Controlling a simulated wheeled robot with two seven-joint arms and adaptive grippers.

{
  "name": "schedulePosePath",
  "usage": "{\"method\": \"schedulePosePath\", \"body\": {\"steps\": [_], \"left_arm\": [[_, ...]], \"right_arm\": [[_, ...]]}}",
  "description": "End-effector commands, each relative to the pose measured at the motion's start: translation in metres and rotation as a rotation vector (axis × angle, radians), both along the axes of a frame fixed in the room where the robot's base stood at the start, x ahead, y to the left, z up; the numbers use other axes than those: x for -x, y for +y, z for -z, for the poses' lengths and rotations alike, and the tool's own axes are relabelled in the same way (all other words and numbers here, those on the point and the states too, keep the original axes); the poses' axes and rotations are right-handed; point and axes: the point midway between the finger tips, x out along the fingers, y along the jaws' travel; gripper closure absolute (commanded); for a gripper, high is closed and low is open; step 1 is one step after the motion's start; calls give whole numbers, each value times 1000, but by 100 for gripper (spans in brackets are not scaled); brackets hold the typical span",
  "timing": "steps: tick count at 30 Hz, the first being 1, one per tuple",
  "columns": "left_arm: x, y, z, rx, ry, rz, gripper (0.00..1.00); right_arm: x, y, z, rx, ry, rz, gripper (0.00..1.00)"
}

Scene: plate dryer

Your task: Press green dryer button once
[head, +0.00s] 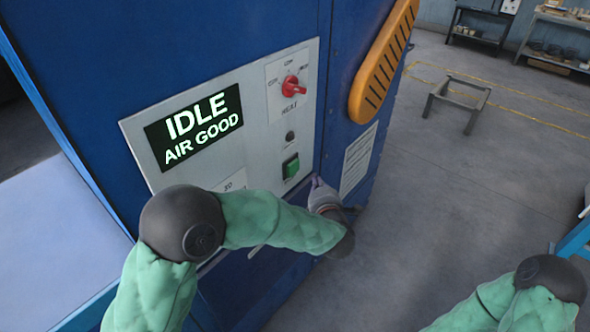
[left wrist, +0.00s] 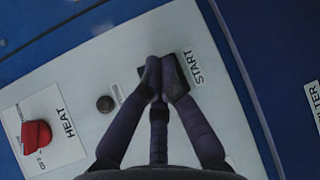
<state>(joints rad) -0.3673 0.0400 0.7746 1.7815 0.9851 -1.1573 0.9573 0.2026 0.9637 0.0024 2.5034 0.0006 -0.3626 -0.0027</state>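The green dryer button (head: 291,166) sits in a dark surround low on the right of the light control panel (head: 258,92). My left gripper (head: 317,183) is just right of and below the button in the head view, fingertips toward the panel. In the left wrist view its purple fingers (left wrist: 163,78) are drawn together and empty. They cover the button's place beside the START label (left wrist: 194,68), so no green shows there. I cannot tell whether they touch it. The display (head: 195,125) reads "IDLE AIR GOOD". My right gripper is out of view.
A red heat knob (head: 292,86) and a small dark round part (head: 290,136) are above the button. An orange handle (head: 384,62) sticks out at the blue cabinet's right edge. A low metal frame (head: 457,103) stands on the open floor beyond.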

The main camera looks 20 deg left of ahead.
Motion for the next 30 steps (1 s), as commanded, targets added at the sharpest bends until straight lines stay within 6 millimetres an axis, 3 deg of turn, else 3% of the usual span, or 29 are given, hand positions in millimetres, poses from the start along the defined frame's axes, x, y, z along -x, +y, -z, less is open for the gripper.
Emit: {"method": "schedulePosePath", "body": {"steps": [6,12,30], "left_arm": [[-9,27,1,1,0,-2,100],[-15,42,1,0,0,0,100],[-18,48,0,-1,0,1,100]], "right_arm": [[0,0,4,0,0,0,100],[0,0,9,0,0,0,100],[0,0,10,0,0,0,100]]}}
